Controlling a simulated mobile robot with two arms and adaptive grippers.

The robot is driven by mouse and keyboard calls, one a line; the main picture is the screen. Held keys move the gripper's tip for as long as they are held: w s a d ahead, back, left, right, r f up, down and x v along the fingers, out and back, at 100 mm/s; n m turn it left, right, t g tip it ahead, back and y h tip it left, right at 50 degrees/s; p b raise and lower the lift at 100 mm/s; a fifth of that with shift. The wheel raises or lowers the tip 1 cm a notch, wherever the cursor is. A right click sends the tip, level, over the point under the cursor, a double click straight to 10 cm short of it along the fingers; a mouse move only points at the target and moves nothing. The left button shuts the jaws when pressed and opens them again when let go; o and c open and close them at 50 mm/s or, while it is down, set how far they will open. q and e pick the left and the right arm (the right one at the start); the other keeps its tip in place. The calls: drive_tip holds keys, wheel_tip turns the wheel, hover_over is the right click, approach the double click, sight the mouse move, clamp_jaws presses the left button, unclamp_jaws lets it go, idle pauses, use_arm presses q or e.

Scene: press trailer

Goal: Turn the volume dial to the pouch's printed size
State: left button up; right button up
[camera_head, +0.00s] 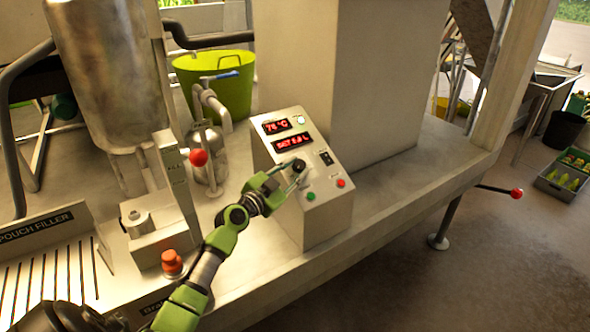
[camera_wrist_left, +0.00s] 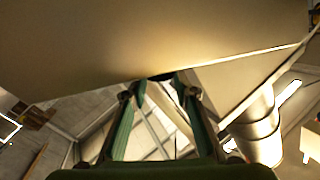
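The control box (camera_head: 312,205) has a slanted front with two red displays. The upper display (camera_head: 277,126) seems to read 76 °C; the lower display (camera_head: 293,142) seems to start with "SET", its value too small to read surely. The black volume dial (camera_head: 299,165) is below them. My left gripper (camera_head: 288,175) is at the dial with its fingers apart. In the left wrist view its fingertips (camera_wrist_left: 158,88) lie on either side of a dark piece, likely the dial (camera_wrist_left: 160,77); contact is unclear. My right gripper and any pouch's printed size are out of view.
A green button (camera_head: 311,196), a red button (camera_head: 341,183) and a black switch (camera_head: 326,158) sit close to the dial. The bench (camera_head: 400,190) right of the box is clear.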

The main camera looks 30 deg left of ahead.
use_arm(q)
drive_tip(key=shift+d+n+y, duration=0.15)
drive_tip(key=shift+n+y, duration=0.15)
drive_tip(key=shift+y, duration=0.2)
drive_tip(key=n+y, duration=0.1)
drive_tip(key=n+y+p, duration=0.1)
drive_tip(key=y+p, duration=0.1)
drive_tip(key=shift+w+d+f+n+t+y, duration=0.1)
drive_tip(key=shift+d+n+t+y, duration=0.2)
drive_tip(key=shift+n+t+y, duration=0.1)
drive_tip(key=shift+w+d+f+n+y+p, duration=0.1)
drive_tip(key=shift+n+y+p, duration=0.1)
drive_tip(key=shift+n+y, duration=0.35)
drive_tip(key=shift+d+n+y+p, duration=0.1)
drive_tip(key=shift+n+y+p, duration=0.2)
drive_tip(key=shift+y, duration=0.35)
drive_tip(key=shift+f+n+g+y, duration=0.1)
drive_tip(key=shift+n+g+y, duration=0.2)
drive_tip(key=shift+n+y, duration=0.7)
drive_tip(key=shift+w+d+n+g+y, duration=0.15)
drive_tip(key=shift+n+g+y, duration=0.35)
drive_tip(key=shift+n+y, duration=0.55)
drive_tip(key=shift+y, duration=0.35)
drive_tip(key=o, duration=1.1)
